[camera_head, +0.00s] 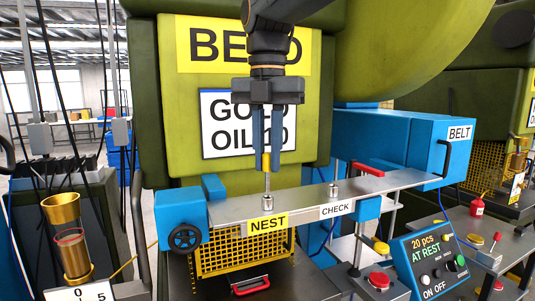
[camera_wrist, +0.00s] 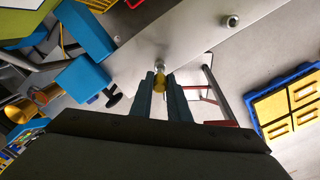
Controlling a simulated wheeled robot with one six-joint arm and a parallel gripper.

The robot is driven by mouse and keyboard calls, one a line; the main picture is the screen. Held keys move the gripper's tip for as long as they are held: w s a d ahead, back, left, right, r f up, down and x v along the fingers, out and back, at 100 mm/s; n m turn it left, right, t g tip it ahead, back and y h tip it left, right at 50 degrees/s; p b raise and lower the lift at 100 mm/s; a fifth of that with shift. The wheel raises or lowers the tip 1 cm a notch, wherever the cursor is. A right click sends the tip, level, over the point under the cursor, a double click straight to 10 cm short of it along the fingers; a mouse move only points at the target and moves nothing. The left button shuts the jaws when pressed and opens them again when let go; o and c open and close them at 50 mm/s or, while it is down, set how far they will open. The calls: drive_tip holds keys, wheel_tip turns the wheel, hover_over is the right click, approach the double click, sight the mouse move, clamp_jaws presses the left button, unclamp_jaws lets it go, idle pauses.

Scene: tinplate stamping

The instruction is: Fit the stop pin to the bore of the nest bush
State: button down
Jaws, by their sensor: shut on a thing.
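My gripper (camera_head: 267,165) points straight down over the bench plate and is shut on the stop pin. The stop pin has a yellow head (camera_head: 267,162) between the fingers and a thin steel shank (camera_head: 267,183) hanging upright below. The nest bush (camera_head: 268,203) is a small steel ring on the plate behind the NEST label. The shank's lower end meets the bush's top in the head view; I cannot tell if it is inside the bore. In the wrist view the yellow head (camera_wrist: 159,84) lines up with the nest bush (camera_wrist: 160,66), whose bore is hidden.
A second steel bush (camera_head: 334,190) stands on the plate by the CHECK label, right of the nest bush. A red-handled lever (camera_head: 368,169) and a blue belt housing (camera_head: 405,145) are further right. A blue block with a black handwheel (camera_head: 185,238) is at the plate's left end.

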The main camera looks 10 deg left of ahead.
drive_tip(key=shift+f+b, duration=0.6)
drive_tip(key=shift+f, duration=0.9)
idle(1.3)
drive_tip(key=c, duration=1.6)
unclamp_jaws()
drive_tip(key=shift+r+b, duration=0.6)
drive_tip(key=shift+r, duration=3.35)
